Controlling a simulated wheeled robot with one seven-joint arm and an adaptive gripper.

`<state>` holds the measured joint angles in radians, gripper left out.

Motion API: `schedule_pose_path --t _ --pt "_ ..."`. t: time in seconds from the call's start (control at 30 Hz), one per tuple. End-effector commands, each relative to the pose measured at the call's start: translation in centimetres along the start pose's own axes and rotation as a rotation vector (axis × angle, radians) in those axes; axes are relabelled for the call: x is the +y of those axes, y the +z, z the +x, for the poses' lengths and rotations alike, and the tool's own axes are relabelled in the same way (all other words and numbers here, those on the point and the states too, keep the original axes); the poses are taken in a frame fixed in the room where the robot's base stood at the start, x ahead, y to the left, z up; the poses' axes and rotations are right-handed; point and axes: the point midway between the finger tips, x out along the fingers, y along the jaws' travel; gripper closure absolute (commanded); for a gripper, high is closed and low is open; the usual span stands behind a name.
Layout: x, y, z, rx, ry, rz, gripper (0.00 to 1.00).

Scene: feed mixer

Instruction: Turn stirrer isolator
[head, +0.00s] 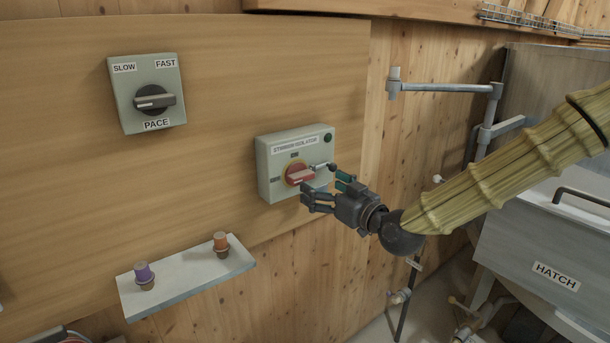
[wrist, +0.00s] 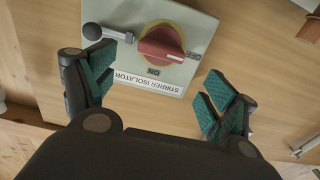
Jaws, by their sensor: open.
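The stirrer isolator (head: 266,157) is a grey-green box on the wooden wall panel. It carries a red rotary knob (head: 300,175) on a yellow ring, and a label strip above the knob. In the wrist view the red knob (wrist: 161,46) shows with ON and OFF marks, its handle lying toward the OFF side. A small grey lever with a dark ball end (wrist: 92,31) sticks out at one corner. My gripper (head: 324,186) is in front of the box at its lower right. Its green-padded fingers (wrist: 163,88) are open, on either side of the box's near edge, apart from the knob.
A PACE selector (head: 148,94) with SLOW and FAST marks is on the panel at upper left. A white shelf (head: 190,276) below holds a purple-topped (head: 144,276) and an orange-topped item (head: 221,244). Pipes (head: 445,88) and a HATCH bin (head: 540,262) stand at right.

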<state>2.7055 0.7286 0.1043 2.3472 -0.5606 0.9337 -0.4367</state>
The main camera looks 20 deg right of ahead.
Motion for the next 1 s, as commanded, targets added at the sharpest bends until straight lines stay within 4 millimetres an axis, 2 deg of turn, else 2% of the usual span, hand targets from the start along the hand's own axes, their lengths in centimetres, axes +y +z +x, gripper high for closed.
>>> schedule_pose_path --t 0.6,1.0 --pt "0.0 -0.1 6.2 0.0 -0.001 0.0 0.14" --pt "0.0 0.0 7.3 0.0 0.0 0.001 0.14"
